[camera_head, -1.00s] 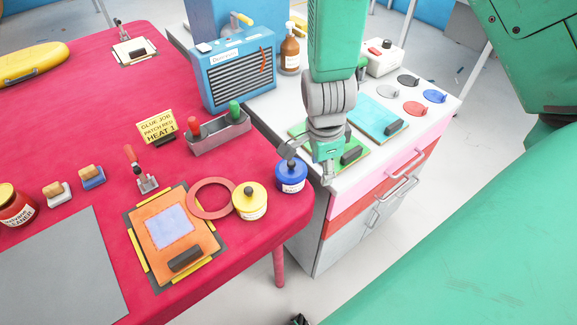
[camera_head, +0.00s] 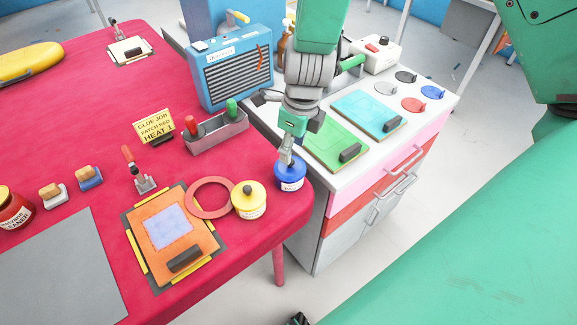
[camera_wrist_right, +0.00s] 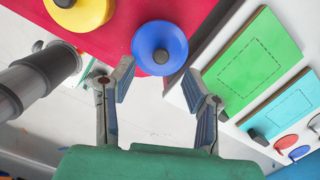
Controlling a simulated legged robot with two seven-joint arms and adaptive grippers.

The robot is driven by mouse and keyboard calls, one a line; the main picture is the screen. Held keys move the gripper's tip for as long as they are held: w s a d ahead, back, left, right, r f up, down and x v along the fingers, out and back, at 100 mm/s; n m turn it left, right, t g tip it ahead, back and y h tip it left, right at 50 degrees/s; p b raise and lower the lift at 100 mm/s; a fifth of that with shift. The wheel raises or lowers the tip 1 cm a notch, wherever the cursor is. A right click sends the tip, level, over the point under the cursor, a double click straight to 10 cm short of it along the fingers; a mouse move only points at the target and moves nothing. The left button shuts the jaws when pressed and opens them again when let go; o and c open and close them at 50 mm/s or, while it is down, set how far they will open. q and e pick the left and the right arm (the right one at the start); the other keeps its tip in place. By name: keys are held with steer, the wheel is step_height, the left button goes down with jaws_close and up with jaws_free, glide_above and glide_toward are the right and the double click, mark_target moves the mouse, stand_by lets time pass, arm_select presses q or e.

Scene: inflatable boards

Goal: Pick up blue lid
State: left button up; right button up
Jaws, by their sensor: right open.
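The blue lid (camera_head: 281,167) with a dark round knob sits on a jar at the right corner of the red table. It also shows in the right wrist view (camera_wrist_right: 149,40), seen from above. My right gripper (camera_head: 287,158) is right over the lid in the head view and hides part of it and its knob. In the right wrist view my right gripper (camera_wrist_right: 158,77) is open and empty, its fingers spread, with the lid just beyond the gap between the fingertips. My left gripper is not in view.
A yellow-lidded jar (camera_head: 249,205) stands close to the left of the blue one, beside a red ring (camera_head: 196,207). The white cabinet (camera_head: 322,185) with green and cyan boards stands to the right.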

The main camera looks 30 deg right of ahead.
steer(key=f, duration=0.5)
steer(key=shift+w+f, duration=0.2)
steer(key=shift+w, duration=0.2)
steer(key=shift+s, duration=0.1)
steer(key=shift+a, duration=0.15)
jaws_close()
